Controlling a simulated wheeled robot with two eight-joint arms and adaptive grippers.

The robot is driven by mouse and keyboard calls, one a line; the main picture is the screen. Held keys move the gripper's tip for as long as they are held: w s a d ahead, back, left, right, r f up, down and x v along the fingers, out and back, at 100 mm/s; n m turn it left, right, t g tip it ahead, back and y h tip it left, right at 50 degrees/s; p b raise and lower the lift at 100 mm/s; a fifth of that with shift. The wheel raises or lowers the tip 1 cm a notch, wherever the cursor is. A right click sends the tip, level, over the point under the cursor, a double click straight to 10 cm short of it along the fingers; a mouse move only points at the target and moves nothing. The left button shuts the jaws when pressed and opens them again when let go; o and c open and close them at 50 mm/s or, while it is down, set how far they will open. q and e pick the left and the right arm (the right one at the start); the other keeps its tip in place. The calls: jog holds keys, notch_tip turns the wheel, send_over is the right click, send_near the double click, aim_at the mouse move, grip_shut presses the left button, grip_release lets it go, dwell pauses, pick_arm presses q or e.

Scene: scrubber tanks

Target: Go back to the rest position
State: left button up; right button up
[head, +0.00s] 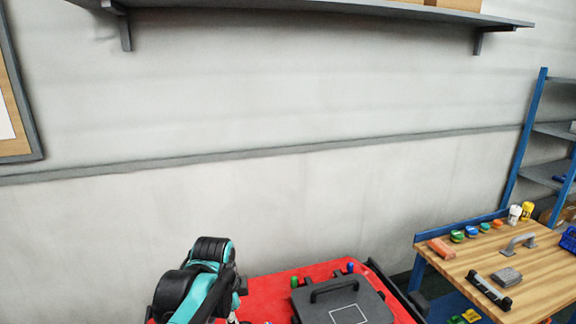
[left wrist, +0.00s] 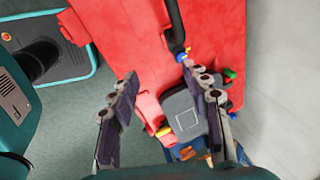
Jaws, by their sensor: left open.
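My left arm comes in at the lower left of the head view, bent, in teal and black, over the red machine (head: 262,290). Its gripper tips cannot be made out there. In the left wrist view my left gripper (left wrist: 160,78) is open with nothing between its fingers. The red machine (left wrist: 215,30) lies below it. A dark grey lid (head: 376,300) with a black handle and a white square outline sits on the machine; it also shows beside the right finger in the left wrist view (left wrist: 173,103). My right gripper is in neither view.
A wooden-topped workbench (head: 540,262) stands at the right with small coloured pots, a grey handle and other parts. A blue rack (head: 527,135) is behind it. A grey wall shelf (head: 300,9) runs across the top. The wall area above the machine is clear.

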pick_arm(q)
jog(key=s+a+f+n+t, duration=0.2)
jog(key=s+n, duration=0.6)
jog(key=s+a+f+n+t, duration=0.2)
jog(key=s+f+n, duration=0.1)
jog(key=s+n, duration=0.5)
jog(key=shift+s+a+f, duration=0.25)
jog(key=shift+s+a, duration=0.05)
jog(key=shift+a, duration=0.1)
